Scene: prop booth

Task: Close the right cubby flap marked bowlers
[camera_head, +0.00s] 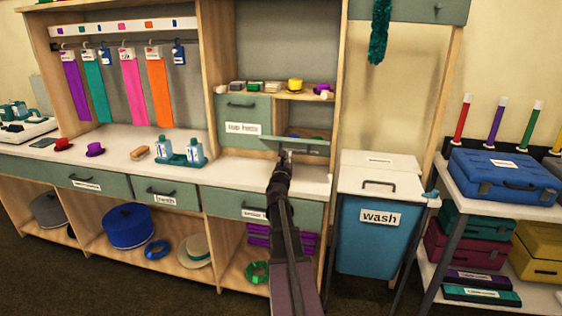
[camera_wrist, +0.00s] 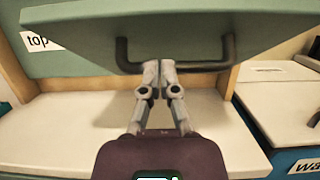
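The right cubby flap (camera_head: 302,146) is grey-green and swung out from the cubby, seen nearly edge-on in the head view. In the wrist view its outer face (camera_wrist: 185,30) spans the top, tilted towards the camera, with a dark bar handle (camera_wrist: 207,66). No bowlers label is readable on it. My gripper (camera_head: 284,157) is in front of the flap; in the wrist view its fingertips (camera_wrist: 158,66) are together at the handle bar, overlapping it. Whether they touch it is unclear. The left flap (camera_head: 256,114), marked top hats, is shut.
Small items, including a yellow one (camera_head: 295,84), sit on the shelf above. The white counter (camera_head: 308,176) below looks clear near the gripper. A wooden upright (camera_head: 337,105) borders the cubby on the right. A blue wash bin (camera_head: 377,245) stands right of the unit.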

